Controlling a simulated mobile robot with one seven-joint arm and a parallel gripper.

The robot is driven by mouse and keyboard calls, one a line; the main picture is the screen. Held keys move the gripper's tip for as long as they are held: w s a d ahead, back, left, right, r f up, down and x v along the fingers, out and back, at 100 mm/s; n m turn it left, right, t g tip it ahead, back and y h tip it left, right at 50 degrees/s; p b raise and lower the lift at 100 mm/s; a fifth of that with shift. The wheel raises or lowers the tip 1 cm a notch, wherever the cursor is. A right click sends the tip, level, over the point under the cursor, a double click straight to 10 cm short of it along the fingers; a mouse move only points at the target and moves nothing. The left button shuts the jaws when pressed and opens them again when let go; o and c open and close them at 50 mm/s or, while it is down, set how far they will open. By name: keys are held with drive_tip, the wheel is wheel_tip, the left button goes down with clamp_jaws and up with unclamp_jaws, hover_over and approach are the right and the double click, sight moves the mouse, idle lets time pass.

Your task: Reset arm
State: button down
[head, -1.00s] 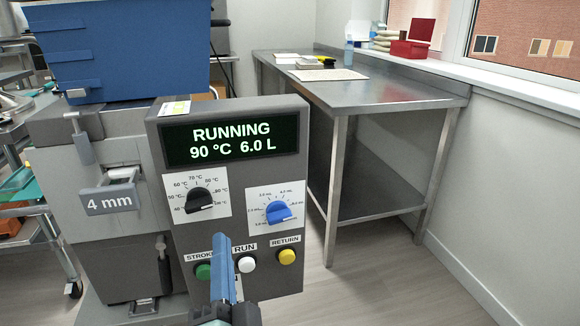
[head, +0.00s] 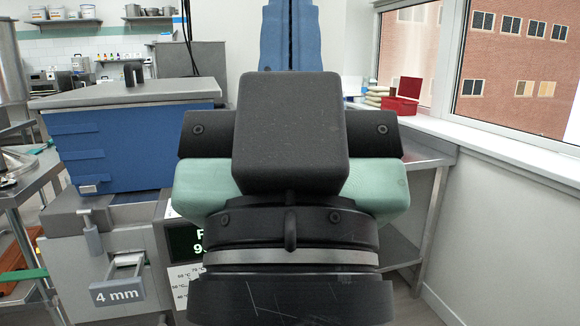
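My gripper (head: 289,30) stands upright in the middle of the head view, close to the camera. Its blue fingers lie side by side with only a thin dark seam between them, and their tips run out of the top edge. Nothing shows between them. The gummy depositor (head: 130,235) is behind my arm on the left, with a blue hopper (head: 135,145) under a grey lid. Its dark display (head: 185,240) shows only the first green characters. My wrist hides most of the control panel, with its knobs and buttons.
A steel table (head: 425,150) stands behind my arm on the right, mostly hidden. A red box (head: 402,106) sits by the window. A steel cart (head: 40,190) is at the left edge. Floor shows at the lower right.

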wheel_tip(320, 180, up, 21)
drive_tip(key=p, duration=1.8)
drive_tip(key=shift+p, duration=0.3)
drive_tip(key=shift+f, duration=0.1)
drive_tip(key=shift+w, duration=0.1)
idle(3.4)
